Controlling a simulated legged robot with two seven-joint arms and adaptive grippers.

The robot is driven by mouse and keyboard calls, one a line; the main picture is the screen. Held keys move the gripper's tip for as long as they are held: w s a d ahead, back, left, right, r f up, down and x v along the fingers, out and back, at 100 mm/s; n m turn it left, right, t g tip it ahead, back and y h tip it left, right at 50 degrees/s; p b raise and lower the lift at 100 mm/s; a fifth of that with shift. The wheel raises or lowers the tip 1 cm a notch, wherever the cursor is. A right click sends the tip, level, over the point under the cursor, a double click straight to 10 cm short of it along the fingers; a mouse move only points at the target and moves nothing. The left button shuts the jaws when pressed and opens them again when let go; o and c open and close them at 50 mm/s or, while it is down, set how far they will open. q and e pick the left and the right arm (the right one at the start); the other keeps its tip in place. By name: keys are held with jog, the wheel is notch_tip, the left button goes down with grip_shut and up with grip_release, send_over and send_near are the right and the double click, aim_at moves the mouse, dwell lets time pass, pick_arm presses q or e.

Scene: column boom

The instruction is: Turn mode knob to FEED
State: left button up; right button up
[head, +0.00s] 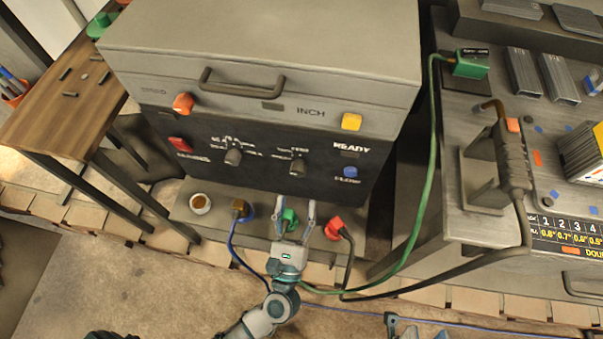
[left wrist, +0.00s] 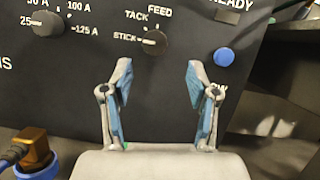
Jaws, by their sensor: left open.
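The mode knob (head: 298,168) is a dark round knob on the black front panel. It also shows in the left wrist view (left wrist: 155,41), with the labels STICK, TACK and FEED around its left and top. Its light mark appears to point left, toward STICK. My left gripper (head: 297,207) is open below the knob in the head view. In the left wrist view its two blue-padded fingers (left wrist: 157,70) stand apart, with the knob beyond and above the gap, not touched. What seems to be part of my right gripper (head: 410,328) shows at the bottom edge, mostly cut off.
A second knob (head: 233,156) with amp markings sits left of the mode knob. A blue button (head: 350,172) is to the right. Below the panel are a green plug (head: 289,218), a red plug (head: 333,225) and a blue-cabled plug (head: 240,209). A green cable (head: 431,180) hangs at right.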

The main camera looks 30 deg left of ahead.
aim_at(297, 175)
pick_arm(q)
jog(key=x, duration=0.3)
jog(key=a+x, duration=0.1)
jog(key=x, duration=0.3)
jog(key=shift+f, duration=0.1)
jog(key=shift+d, duration=0.25)
jog(key=shift+c, duration=0.3)
jog(key=shift+a, duration=0.2)
grip_shut()
